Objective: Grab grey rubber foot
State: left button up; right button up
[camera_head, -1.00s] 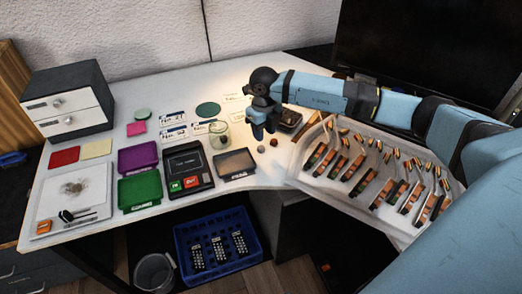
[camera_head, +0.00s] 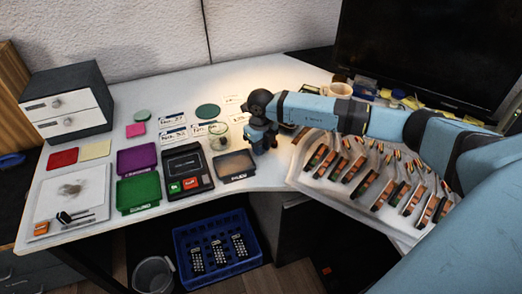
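My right gripper (camera_head: 262,145) points down just above the white tabletop, right of the black shallow tray (camera_head: 234,166). I cannot tell whether its fingers are open or shut. The grey rubber foot does not show clearly. The spot where two small round pieces lay earlier is covered by my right gripper, and I cannot see whether anything is between the fingers. My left gripper cannot be made out; only a small dark blue shape shows at the left edge, and I cannot tell what it is.
A glass jar (camera_head: 219,145) stands close left of the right gripper. A white tray (camera_head: 296,176) with several piano action parts lies to the right, under my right arm. Purple (camera_head: 137,158) and green (camera_head: 139,191) trays are at left. A blue crate (camera_head: 252,247) is below.

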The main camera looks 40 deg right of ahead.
pick_arm(q)
jog(key=shift+f, duration=0.3)
pick_arm(e)
jog(key=shift+r, duration=0.15)
grip_shut()
